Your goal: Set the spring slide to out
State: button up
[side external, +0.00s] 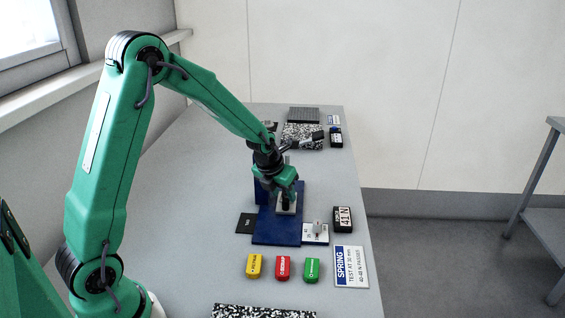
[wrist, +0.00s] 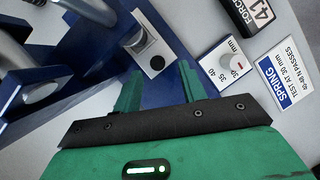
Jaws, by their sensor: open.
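A blue test fixture (side external: 265,236) stands on the bench, and its blue base also shows in the wrist view (wrist: 160,94). On it is a light grey block with a round knob and a dark spot (wrist: 148,50), just beyond my fingertips. I cannot tell whether this block is the spring slide. A white scale plate (side external: 309,239) marked 30, 35 and 40 lies at the fixture's right; it also shows in the wrist view (wrist: 213,75). My gripper (side external: 286,192) is over the fixture; its fingers (wrist: 160,76) are apart with nothing between them.
A force display (side external: 342,219) reading 41 and a spring sign (side external: 350,267) lie to the right. Yellow (side external: 254,266), red (side external: 283,268) and green (side external: 312,270) blocks stand in front. A black tile (side external: 246,224) lies left of the fixture. The bench's left side is clear.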

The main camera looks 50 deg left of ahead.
aim_at(286, 201)
jog(key=shift+x, duration=1.85)
grip_shut()
